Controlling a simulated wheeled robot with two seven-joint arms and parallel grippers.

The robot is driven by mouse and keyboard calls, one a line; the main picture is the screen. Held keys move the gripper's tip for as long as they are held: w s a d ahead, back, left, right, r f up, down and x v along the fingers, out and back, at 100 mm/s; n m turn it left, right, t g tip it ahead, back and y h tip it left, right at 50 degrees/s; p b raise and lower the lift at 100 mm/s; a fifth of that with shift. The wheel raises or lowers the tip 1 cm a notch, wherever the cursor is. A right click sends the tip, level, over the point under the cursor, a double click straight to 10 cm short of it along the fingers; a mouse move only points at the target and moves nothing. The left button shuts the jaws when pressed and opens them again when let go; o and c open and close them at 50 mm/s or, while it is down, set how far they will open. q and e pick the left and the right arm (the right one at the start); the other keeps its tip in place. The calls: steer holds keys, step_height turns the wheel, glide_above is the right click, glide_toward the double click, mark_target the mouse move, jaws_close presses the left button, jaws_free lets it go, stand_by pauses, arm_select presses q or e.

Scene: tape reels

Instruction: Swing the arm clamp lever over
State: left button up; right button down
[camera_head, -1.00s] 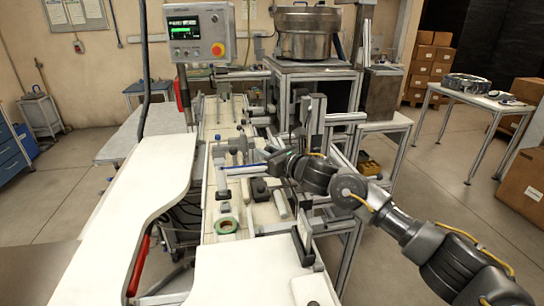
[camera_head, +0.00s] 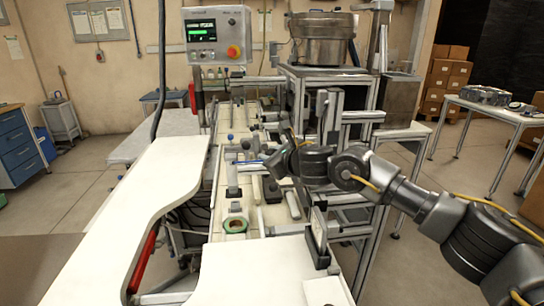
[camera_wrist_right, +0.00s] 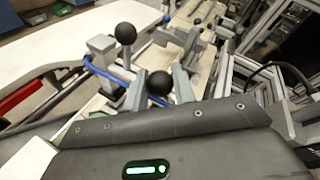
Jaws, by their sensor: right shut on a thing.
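In the right wrist view, a black ball knob (camera_wrist_right: 160,83) sits between the two fingers of my right gripper (camera_wrist_right: 160,92), which are shut on it. I take this knob to be the end of the arm clamp lever; the lever's shaft is mostly hidden by the gripper. A second black ball knob (camera_wrist_right: 125,33) stands on a rod just beyond, to the left. In the head view, my right gripper (camera_head: 274,163) reaches in from the right over the machine's white bed, and the held knob is too small to make out. My left gripper is not in view.
A tape roll with a green edge (camera_head: 235,224) lies on the bed nearer to me. A white curved worktop (camera_head: 150,190) runs along the left. A control panel (camera_head: 216,36) and a metal bowl (camera_head: 321,40) stand behind. Aluminium frame posts (camera_head: 325,120) rise close to my right gripper.

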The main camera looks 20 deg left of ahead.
steer(key=c, duration=1.2)
jaws_free()
steer(key=shift+o, duration=0.2)
steer(key=shift+s+d, duration=0.3)
arm_select(q)
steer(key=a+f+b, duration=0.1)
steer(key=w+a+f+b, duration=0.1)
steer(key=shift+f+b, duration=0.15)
steer(key=shift+b, duration=0.15)
arm_select(e)
steer(key=v, duration=1)
steer(key=shift+w, duration=0.1)
